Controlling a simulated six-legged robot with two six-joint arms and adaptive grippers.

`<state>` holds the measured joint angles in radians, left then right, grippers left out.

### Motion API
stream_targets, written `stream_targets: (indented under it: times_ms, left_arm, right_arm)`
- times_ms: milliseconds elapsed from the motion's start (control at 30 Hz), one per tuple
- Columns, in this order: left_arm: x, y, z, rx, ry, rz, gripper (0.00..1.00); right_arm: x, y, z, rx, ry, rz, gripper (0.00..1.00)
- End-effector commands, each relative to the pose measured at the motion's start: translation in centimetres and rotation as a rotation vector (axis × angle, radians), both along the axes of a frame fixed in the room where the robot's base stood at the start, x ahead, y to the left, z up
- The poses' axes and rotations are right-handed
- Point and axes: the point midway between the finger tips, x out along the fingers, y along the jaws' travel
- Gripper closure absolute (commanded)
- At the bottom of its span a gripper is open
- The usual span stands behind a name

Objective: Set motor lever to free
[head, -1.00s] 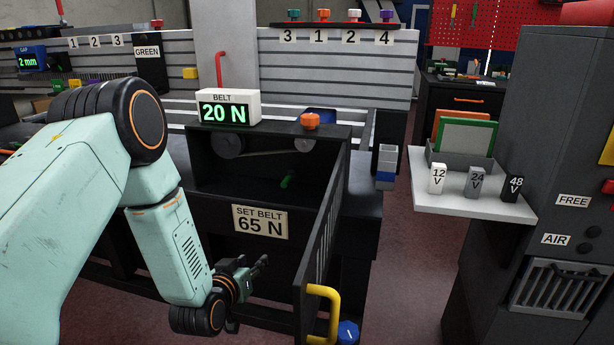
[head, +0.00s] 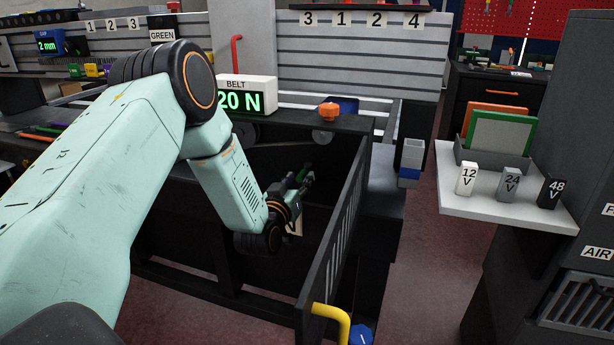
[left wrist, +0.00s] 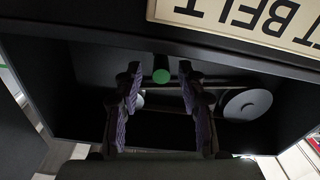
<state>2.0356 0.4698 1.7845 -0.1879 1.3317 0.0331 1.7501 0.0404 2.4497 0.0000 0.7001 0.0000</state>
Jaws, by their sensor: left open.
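A green-ended lever (left wrist: 161,75) shows in the left wrist view inside the dark belt housing (head: 340,123); no label on it can be read. My left gripper (head: 306,178) is at the housing's open front. In the left wrist view the two purple-padded fingers (left wrist: 160,95) are open, one on each side of the green end. I cannot tell whether they touch it. In the head view my arm and gripper hide most of the lever. The belt pulley (left wrist: 247,104) is to the right in the wrist view. My right gripper is not in view.
The open guard door (head: 335,240) with a yellow handle (head: 333,318) stands right of my gripper. A display (head: 245,97) reads 20 N above the housing. The belt sign (left wrist: 250,18) is close to the wrist camera. An orange knob (head: 328,110) sits on top.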

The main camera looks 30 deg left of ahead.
Motion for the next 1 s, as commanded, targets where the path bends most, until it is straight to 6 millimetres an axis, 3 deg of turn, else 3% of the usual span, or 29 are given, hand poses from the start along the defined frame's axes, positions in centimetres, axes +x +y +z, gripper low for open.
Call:
stream_targets:
  times_ms: [300,667,1000]
  left_arm:
    - [3.6,0.7,-0.1,-0.001,0.000,-0.002,0.60]
    - [4.2,0.7,0.0,-0.001,0.002,-0.005,0.61]
    - [4.2,0.7,0.0,-0.001,0.002,-0.005,0.90]
  right_arm:
    - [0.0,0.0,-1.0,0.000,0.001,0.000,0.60]
    - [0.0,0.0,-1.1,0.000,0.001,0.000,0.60]
    - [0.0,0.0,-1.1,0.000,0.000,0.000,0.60]
